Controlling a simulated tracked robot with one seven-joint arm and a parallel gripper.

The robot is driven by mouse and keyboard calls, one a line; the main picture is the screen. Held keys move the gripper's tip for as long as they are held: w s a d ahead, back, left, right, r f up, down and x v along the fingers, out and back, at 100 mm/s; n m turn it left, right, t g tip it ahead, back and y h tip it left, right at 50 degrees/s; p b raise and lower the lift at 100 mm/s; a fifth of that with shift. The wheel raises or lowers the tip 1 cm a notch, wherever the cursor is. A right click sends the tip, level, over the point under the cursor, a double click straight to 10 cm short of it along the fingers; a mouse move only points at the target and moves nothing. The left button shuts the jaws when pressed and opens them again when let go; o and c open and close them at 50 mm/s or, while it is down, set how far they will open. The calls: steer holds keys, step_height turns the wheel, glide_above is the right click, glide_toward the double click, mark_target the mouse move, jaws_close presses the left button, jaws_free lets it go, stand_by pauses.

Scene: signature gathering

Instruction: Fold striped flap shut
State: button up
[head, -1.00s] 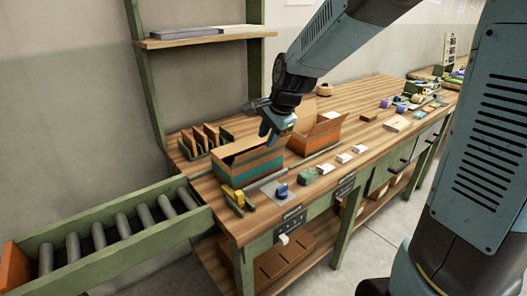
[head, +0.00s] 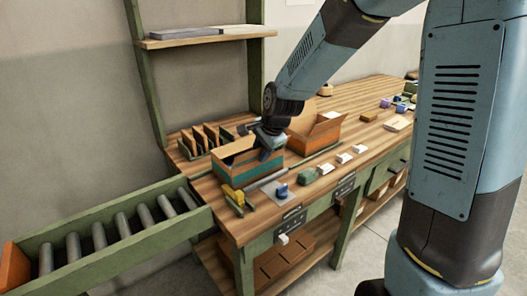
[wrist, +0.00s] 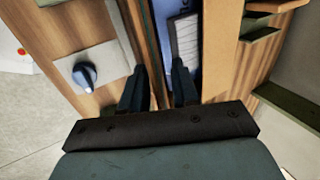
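An orange box with teal stripes (head: 252,172) stands on the workbench in the head view, its top at least partly open. A plain brown flap edge shows along its far side (head: 232,147); I cannot make out the striped flap apart from the box's striped side. My gripper (head: 268,152) is at the right part of the box's near top edge and hides that corner. In the wrist view my gripper (wrist: 158,88) has its two dark fingers apart, over the box's edge. A blue item with a pale ribbed patch (wrist: 184,40) shows inside the box, beyond the fingers.
A second open cardboard box (head: 315,132) stands close on the right. Upright brown dividers (head: 203,137) are behind on the left. A blue knob on a plate (head: 282,190) and a yellow tool (head: 233,196) lie near the front edge. A roller conveyor (head: 110,235) adjoins the left.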

jaws_close()
steer(key=shift+d, duration=0.2)
steer(key=shift+a, duration=0.2)
